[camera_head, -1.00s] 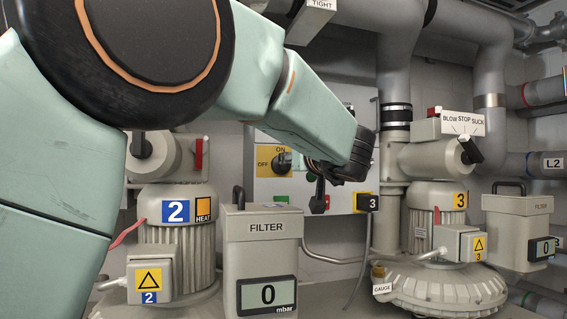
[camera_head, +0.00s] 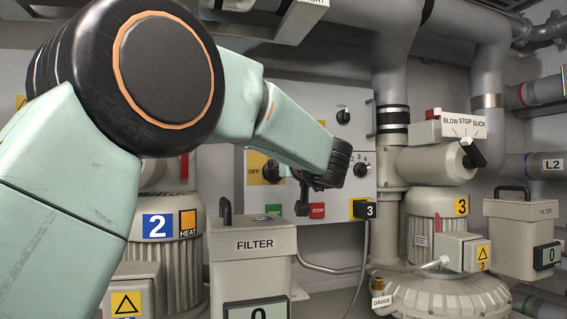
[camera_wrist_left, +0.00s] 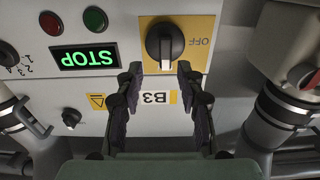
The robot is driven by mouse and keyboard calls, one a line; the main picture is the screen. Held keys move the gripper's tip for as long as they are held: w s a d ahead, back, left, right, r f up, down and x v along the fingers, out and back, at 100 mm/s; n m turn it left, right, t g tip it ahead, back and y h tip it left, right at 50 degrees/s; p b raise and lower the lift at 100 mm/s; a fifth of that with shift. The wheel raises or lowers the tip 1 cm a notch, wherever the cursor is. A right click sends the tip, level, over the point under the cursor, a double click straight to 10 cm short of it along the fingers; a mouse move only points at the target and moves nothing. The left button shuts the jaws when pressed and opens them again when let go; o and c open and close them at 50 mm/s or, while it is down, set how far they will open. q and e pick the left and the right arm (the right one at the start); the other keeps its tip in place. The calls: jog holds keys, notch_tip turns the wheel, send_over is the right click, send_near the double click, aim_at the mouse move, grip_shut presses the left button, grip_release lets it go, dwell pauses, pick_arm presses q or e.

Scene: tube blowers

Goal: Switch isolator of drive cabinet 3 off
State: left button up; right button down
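In the inverted left wrist view, the knob (camera_wrist_left: 165,42) shows a white pointer at right angles to the OFF label (camera_wrist_left: 200,42). My left gripper (camera_head: 302,198) is in front of the cabinet. In the wrist view, its open fingers (camera_wrist_left: 160,88) point at the knob, with nothing between them. My right gripper is not in view.
Below the plate are a green button (camera_head: 273,210) and a red button (camera_head: 317,210). A filter box (camera_head: 252,244) with a handle stands in front. Blower 2 (camera_head: 168,225) is at left, blower 3 (camera_head: 430,225) at right. Pipes run above.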

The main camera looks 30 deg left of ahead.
aim_at(274, 171)
pick_arm(q)
jog(key=a, duration=0.1)
jog(key=w+a, duration=0.1)
jog(key=shift+a, duration=0.35)
jog(key=shift+d, duration=0.15)
jog(key=shift+c, duration=0.6)
jog(key=shift+w+f, duration=0.2)
jog(key=shift+w, duration=0.2)
jog(key=c, duration=0.3)
jog(key=shift+a+f, duration=0.1)
jog(key=shift+a, duration=0.25)
jog(key=shift+c, duration=0.7)
jog(key=shift+s, duration=0.15)
grip_shut()
